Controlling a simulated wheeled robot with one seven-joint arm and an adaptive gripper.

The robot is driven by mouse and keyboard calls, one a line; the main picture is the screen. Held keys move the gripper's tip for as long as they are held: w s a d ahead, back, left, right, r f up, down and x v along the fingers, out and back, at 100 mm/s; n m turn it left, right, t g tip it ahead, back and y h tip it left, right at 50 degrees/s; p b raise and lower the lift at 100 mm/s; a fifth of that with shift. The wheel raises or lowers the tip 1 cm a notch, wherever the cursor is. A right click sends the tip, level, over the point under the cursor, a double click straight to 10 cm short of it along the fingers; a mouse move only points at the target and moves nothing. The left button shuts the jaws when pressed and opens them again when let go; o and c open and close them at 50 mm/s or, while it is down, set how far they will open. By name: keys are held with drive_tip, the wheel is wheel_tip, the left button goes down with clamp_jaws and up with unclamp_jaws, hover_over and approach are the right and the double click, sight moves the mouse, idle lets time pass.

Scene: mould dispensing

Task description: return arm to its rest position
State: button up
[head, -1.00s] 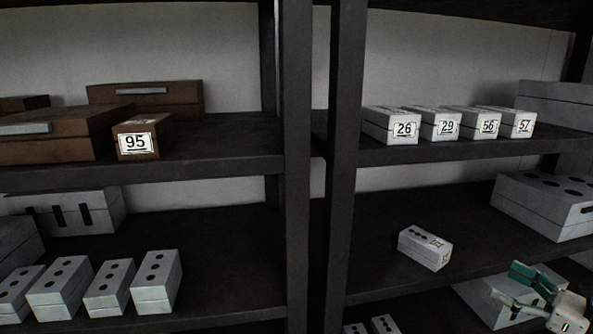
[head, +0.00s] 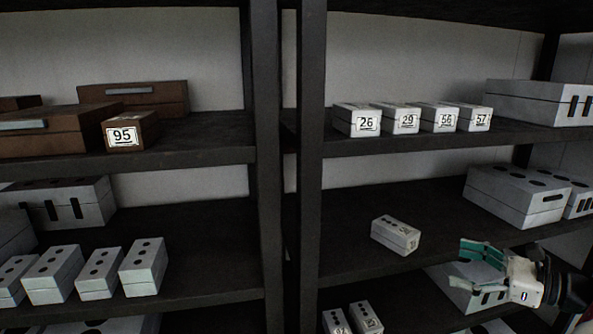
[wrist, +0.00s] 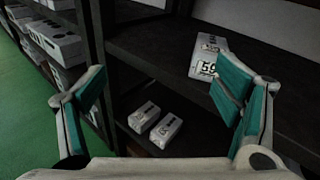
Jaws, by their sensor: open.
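My gripper (head: 482,262) is at the lower right in the head view, in front of the right-hand rack near its middle shelf edge. Its two green-padded fingers also show in the wrist view (wrist: 160,108), spread wide with nothing between them. A small white mould (head: 396,235) lies alone on the middle shelf, to the left of my gripper and apart from it. In the wrist view this mould (wrist: 207,56) shows a label that seems to read 59, near the right finger.
White moulds labelled 26 (head: 357,120), 29, 56 and 57 stand on the upper right shelf. Brown mould 95 (head: 131,131) is on the upper left shelf. Two small moulds (wrist: 157,122) sit on the shelf below. Green floor (wrist: 40,118) is open at left in the wrist view.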

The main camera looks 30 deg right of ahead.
drive_tip(key=w+a+r+n+g+y, duration=0.15)
drive_tip(key=a+n+g, duration=0.25)
drive_tip(key=a, duration=0.4)
drive_tip(key=w+a+r+n+g+y, duration=0.1)
drive_tip(key=a+r+n+g, duration=0.3)
drive_tip(key=a, duration=0.5)
drive_tip(key=w+a+r+n+g+y, duration=0.1)
drive_tip(key=a+r+n+g, duration=0.1)
drive_tip(key=a+n+g, duration=0.45)
drive_tip(key=s+a+r+n+g+h, duration=0.2)
drive_tip(key=s+a+n+h, duration=0.5)
drive_tip(key=s+a+n, duration=0.5)
drive_tip(key=s+n+t+h, duration=0.2)
drive_tip(key=s+n+h, duration=0.2)
drive_tip(key=s, duration=0.1)
wheel_tip(320, 180, up, 21)
drive_tip(key=t+p, duration=0.3)
drive_tip(key=p, duration=1.7)
drive_tip(key=shift+a+r+y+p, duration=0.2)
drive_tip(key=shift+a+y+p, duration=0.1)
drive_tip(key=shift+a+y, duration=0.1)
drive_tip(key=shift+s+m+t, duration=0.1)
drive_tip(key=shift+m+t, duration=0.15)
